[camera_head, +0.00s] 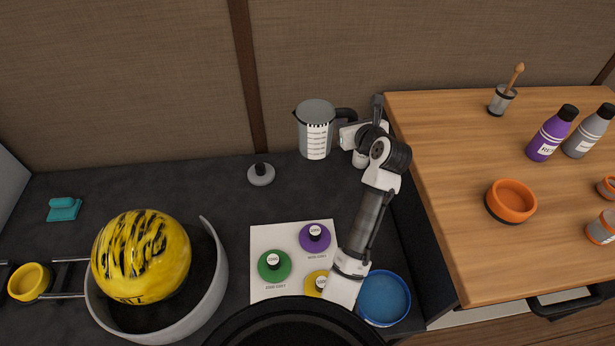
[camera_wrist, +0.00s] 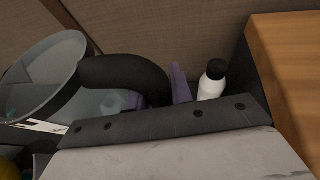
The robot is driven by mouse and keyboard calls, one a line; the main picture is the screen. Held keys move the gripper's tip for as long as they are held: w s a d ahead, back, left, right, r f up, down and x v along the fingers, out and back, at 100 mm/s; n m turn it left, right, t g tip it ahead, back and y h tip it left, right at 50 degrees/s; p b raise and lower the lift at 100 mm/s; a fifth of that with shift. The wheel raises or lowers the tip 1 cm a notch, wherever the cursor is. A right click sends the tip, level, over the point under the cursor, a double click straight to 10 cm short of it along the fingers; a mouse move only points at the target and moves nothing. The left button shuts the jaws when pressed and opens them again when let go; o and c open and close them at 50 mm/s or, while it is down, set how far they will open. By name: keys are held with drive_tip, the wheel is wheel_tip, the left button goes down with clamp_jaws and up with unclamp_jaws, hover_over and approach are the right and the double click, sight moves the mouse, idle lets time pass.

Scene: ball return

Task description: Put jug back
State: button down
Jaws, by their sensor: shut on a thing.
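The jug (camera_head: 316,135) is a clear measuring jug with a white scale label and a black handle. It is upright at the back of the dark counter in the head view, near the wall. My gripper (camera_head: 357,122) is at the jug's right side, shut on its black handle. In the wrist view the jug's round rim (camera_wrist: 45,75) is at the left, and the handle (camera_wrist: 125,75) runs to the purple-grey fingers (camera_wrist: 180,85). I cannot tell whether the jug's base touches the counter.
A white bottle with a black cap (camera_wrist: 212,80) stands just behind my gripper. A grey knobbed weight (camera_head: 261,175) lies left of the jug. The wooden worktop (camera_head: 440,150) rises at the right. A yellow-black ball (camera_head: 142,256) sits in a grey cradle (camera_head: 215,290) at front left.

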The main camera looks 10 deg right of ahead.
drive_tip(key=f, duration=1.9)
drive_tip(key=shift+w+f+p, duration=0.25)
drive_tip(key=shift+f+p, duration=0.05)
drive_tip(key=shift+f, duration=0.1)
drive_tip(key=c, duration=1.2)
unclamp_jaws()
drive_tip(key=shift+f, duration=0.1)
drive_tip(key=shift+c, duration=0.2)
drive_tip(key=v, duration=1.2)
drive_tip(key=shift+b, duration=0.45)
